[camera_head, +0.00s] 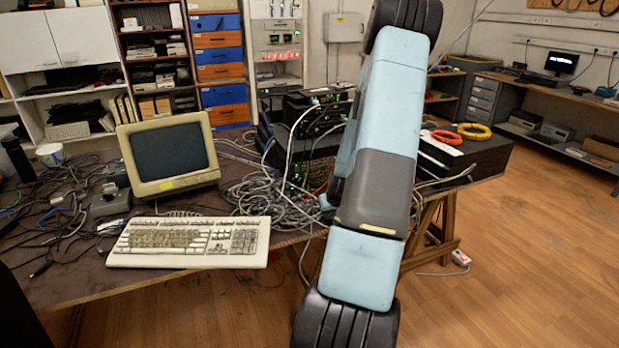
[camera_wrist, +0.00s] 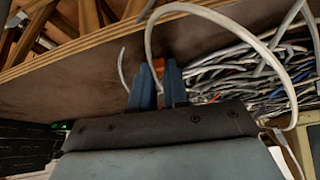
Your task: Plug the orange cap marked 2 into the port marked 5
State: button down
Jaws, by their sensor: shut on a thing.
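In the wrist view my gripper (camera_wrist: 158,85) shows two blue fingers close together. No mark 2 can be read. A white cable (camera_wrist: 152,42) rises from between the fingers and loops over to the right. In the head view my own arm hides the gripper. The port marked 5 cannot be made out; network equipment with small lights (camera_head: 308,172) stands behind and left of my arm.
A tangle of grey cables (camera_head: 262,198) lies on the table beside the equipment, and also shows in the wrist view (camera_wrist: 235,72). An old monitor (camera_head: 168,155) and a keyboard (camera_head: 190,242) stand at left. Open wooden floor (camera_head: 530,260) lies at right.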

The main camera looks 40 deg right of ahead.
jog(key=shift+r, duration=0.1)
jog(key=shift+w+r, duration=0.1)
jog(key=shift+r, duration=2.35)
jog(key=c, duration=1.7)
grip_release()
grip_shut()
